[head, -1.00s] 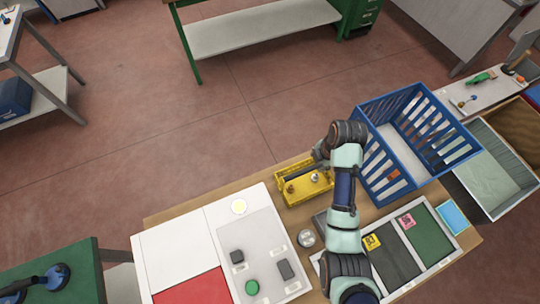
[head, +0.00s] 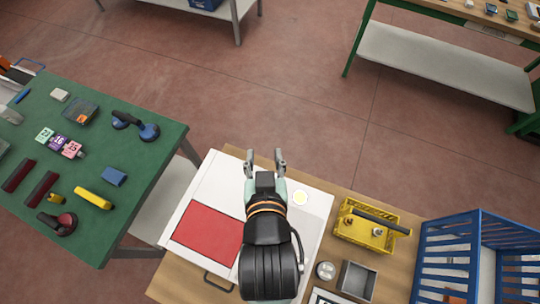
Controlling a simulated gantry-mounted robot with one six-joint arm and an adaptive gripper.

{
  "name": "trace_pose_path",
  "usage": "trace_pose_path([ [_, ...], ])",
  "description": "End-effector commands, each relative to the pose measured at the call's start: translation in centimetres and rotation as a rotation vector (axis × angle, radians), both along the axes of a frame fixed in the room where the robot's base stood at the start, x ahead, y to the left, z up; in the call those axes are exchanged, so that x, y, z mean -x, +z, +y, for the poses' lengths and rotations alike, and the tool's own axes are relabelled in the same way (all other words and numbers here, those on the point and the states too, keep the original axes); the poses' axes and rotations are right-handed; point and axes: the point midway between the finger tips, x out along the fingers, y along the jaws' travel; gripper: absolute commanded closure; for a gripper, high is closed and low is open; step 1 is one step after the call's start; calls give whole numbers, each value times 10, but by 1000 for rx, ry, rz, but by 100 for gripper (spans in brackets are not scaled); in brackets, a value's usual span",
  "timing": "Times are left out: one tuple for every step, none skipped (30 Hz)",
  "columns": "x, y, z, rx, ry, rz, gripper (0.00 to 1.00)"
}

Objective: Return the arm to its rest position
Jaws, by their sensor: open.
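My gripper (head: 265,161) is open, with nothing between its two fingers. In the head view it points to the far side, over the far edge of the white board with the red panel (head: 207,232). My arm covers the middle of that board and much of its grey part. A pale yellow disc (head: 300,198) shows just to the right of my arm. How high my gripper is above the bench is hard to tell.
A yellow basket (head: 353,238) stands right of my arm, with a blue slatted crate (head: 434,262) farther right. A metal cup (head: 326,270) and grey tray (head: 357,281) sit near it. A green table (head: 139,177) with several tools is at the left. Open floor lies ahead.

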Motion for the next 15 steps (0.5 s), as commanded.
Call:
trace_pose_path([
  [0,0,0,-3,0,-1,54],
  [0,0,0,-3,-1,-1,54],
  [0,0,0,-3,-1,0,54],
  [0,0,0,-2,-1,0,54],
  [0,0,0,-2,-1,0,54],
  [0,0,0,-1,-2,1,54],
  [0,0,-1,-1,-2,1,54],
  [0,4,-1,0,-1,1,54],
  [0,11,-1,0,-1,1,54],
  [0,18,-1,0,-1,1,54],
  [0,27,-1,0,-2,1,54],
  [0,40,-1,1,-2,1,54],
  [0,52,-1,1,-2,1,54],
  [-1,64,-1,1,-3,2,54],
  [-1,80,-1,1,-3,2,54],
])
